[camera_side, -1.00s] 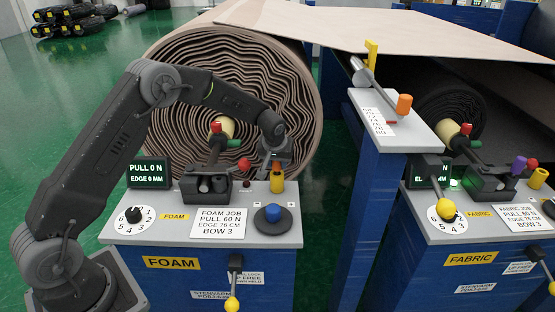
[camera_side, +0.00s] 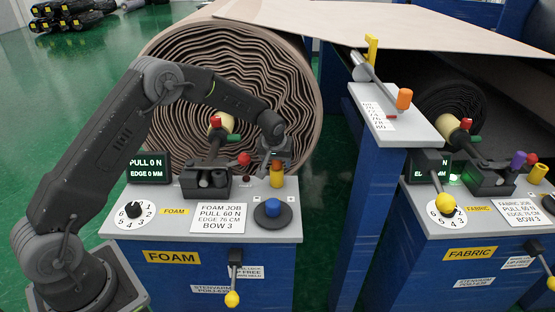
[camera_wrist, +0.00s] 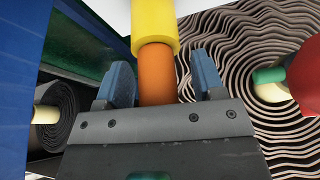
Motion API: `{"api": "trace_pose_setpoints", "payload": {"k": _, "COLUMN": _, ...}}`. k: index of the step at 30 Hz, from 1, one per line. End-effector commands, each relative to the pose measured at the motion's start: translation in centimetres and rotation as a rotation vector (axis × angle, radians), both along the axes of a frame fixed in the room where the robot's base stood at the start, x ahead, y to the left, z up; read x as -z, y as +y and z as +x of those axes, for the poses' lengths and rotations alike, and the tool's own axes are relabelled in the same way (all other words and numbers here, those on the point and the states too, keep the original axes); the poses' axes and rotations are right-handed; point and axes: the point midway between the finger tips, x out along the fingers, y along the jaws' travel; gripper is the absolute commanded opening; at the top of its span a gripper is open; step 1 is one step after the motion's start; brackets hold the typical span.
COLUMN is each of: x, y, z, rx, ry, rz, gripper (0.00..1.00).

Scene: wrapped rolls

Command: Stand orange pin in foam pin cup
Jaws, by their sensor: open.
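The yellow foam pin cup (camera_side: 277,180) stands on the grey top of the foam station, behind the blue knob. My gripper (camera_side: 276,160) points down just above the cup. In the wrist view the orange pin (camera_wrist: 157,75) lies between the two blue fingers of my gripper (camera_wrist: 162,75), with room on both sides. The pin's far end goes into the yellow cup (camera_wrist: 154,25) and is hidden there. The pin looks in line with the cup. Whether it rests on the bottom of the cup cannot be seen.
A red-topped knob (camera_side: 244,159) and the dark roll holder (camera_side: 206,181) stand left of the cup. The blue knob (camera_side: 272,208) is in front. The big foam roll (camera_side: 235,80) is close behind.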

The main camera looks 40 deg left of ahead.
Motion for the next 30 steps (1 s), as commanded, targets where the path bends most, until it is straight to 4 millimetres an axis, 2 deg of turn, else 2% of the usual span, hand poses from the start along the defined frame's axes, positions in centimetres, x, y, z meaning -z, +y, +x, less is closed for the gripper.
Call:
{"api": "trace_pose_setpoints", "payload": {"k": 7, "x": -0.1, "y": -0.1, "z": 0.0, "rx": 0.000, "ry": -0.001, "rz": 0.000, "gripper": 0.63}}
{"api": "trace_pose_setpoints", "payload": {"k": 11, "x": -1.1, "y": -0.3, "z": -0.2, "rx": 0.001, "ry": -0.004, "rz": 0.000, "gripper": 0.63}}
{"api": "trace_pose_setpoints", "payload": {"k": 24, "x": -9.6, "y": -2.2, "z": -3.2, "rx": 0.001, "ry": -0.004, "rz": -0.001, "gripper": 0.63}}
{"api": "trace_pose_setpoints", "payload": {"k": 30, "x": -12.1, "y": -2.8, "z": -4.1, "rx": 0.002, "ry": -0.003, "rz": 0.000, "gripper": 0.63}}
